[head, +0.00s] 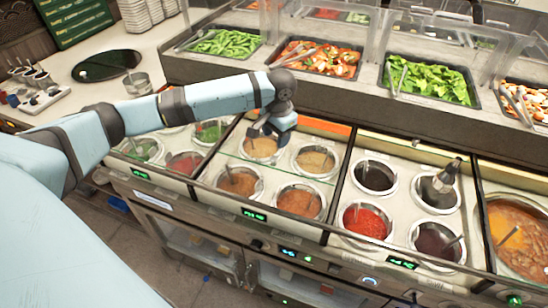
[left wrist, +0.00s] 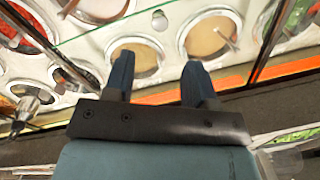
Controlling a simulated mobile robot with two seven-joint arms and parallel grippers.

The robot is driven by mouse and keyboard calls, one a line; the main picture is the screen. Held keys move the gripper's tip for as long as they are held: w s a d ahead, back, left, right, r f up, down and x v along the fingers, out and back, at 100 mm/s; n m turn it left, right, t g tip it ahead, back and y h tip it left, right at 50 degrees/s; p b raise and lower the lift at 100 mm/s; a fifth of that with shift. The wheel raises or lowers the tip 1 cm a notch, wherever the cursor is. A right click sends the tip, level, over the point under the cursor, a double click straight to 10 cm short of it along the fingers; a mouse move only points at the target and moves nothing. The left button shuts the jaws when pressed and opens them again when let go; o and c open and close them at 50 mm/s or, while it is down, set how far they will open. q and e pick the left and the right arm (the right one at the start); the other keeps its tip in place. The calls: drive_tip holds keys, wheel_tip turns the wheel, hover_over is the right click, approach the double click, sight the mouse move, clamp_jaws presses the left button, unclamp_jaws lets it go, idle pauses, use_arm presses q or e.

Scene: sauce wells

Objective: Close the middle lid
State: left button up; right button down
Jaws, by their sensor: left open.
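The middle section of the sauce counter holds two tan sauce wells at the back (head: 314,160) and two orange-brown ones at the front (head: 300,201). A thin pale green glass edge (head: 232,157), seemingly the middle lid's, crosses between the rows. It also shows in the left wrist view (left wrist: 110,21). I cannot tell clearly how far the clear pane reaches. My left gripper (head: 270,132) is open and empty above the back of this section, its fingers (left wrist: 160,85) reaching over the back tan wells. I cannot tell whether it touches anything. My right gripper is not in view.
An orange strip (head: 325,127) runs along the section's back edge. Salad trays, such as the leafy greens (head: 430,80), stand on a raised ledge behind. To the right are red (head: 366,221) and dark sauces, with a grey and black utensil (head: 446,177) standing up.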

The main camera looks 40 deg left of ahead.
sight(274, 158)
use_arm(q)
drive_tip(key=f, duration=1)
drive_tip(key=shift+w+a, duration=0.1)
drive_tip(key=shift+a, duration=0.3)
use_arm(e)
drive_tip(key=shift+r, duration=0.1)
